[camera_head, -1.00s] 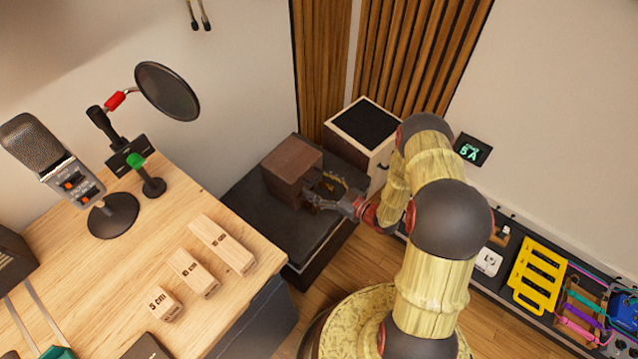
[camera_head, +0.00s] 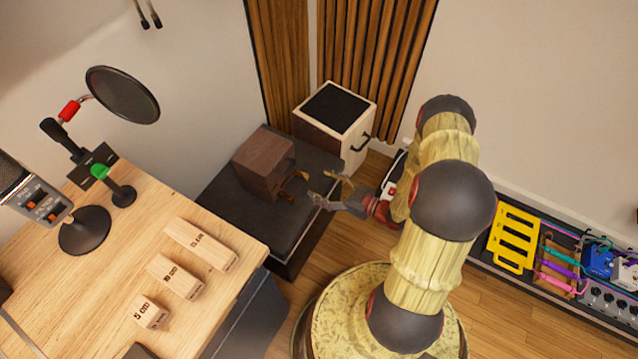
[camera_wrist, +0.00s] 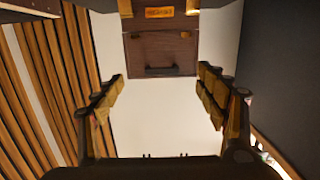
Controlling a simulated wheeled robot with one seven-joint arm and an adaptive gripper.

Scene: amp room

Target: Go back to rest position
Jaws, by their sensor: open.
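My gripper (camera_head: 330,190) is open and empty, to the right of a small dark brown wooden box (camera_head: 262,162) and apart from it. The box sits on a black-topped low stand (camera_head: 226,203). Small brown parts show at the box's right side; I cannot tell what they are. In the wrist view my gripper's two fingers (camera_wrist: 159,98) are spread wide, with a white surface between them. Beyond them is a dark wooden front (camera_wrist: 150,50) with a black handle and an orange label.
A pale wooden cabinet (camera_head: 335,108) with a black top stands behind the stand. A desk (camera_head: 90,290) at left holds a microphone (camera_head: 30,195) and wooden blocks (camera_head: 200,242). A low shelf with a yellow rack (camera_head: 514,238) runs along the right wall. Wooden floor shows between.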

